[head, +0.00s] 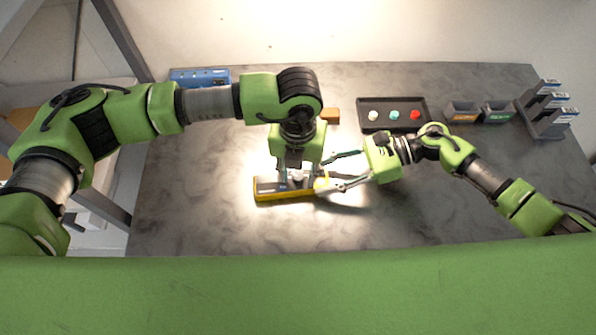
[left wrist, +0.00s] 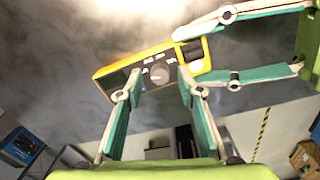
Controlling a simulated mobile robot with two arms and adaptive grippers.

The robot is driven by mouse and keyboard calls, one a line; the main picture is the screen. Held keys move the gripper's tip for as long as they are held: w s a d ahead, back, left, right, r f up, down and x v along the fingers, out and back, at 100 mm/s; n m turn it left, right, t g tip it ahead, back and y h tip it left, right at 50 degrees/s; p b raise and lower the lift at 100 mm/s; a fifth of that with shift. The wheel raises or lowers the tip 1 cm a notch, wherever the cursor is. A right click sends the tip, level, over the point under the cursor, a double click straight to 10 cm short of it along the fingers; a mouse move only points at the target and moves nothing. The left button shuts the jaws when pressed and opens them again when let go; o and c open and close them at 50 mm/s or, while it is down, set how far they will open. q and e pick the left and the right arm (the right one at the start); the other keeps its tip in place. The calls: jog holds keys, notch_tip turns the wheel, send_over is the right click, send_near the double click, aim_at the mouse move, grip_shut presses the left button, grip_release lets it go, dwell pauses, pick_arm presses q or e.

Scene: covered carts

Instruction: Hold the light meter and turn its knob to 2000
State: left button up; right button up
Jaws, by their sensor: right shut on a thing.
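The light meter (head: 265,189), yellow with a dark grey face, is in the middle of the table. My left gripper (head: 293,172) points down over the meter. In the left wrist view my left gripper (left wrist: 159,80) is open, its fingertips apart on either side of the knob. The knob's setting is too small to read.
A blue device (head: 201,77) lies at the back left. A dark tray (head: 391,102) with white, green and red pieces stands at the back, with small bins (head: 463,112) and a grey rack (head: 545,118) to its right. The front of the table is clear.

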pick_arm(q)
grip_shut()
jog(key=shift+m, duration=0.4)
jog(key=m, duration=0.8)
jog(key=shift+w+a, duration=0.1)
jog(key=shift+w, duration=0.05)
jog(key=m, duration=0.4)
jog(key=shift+m, duration=0.3)
jog(key=shift+w+m, duration=0.1)
jog(key=shift+m, duration=2.1)
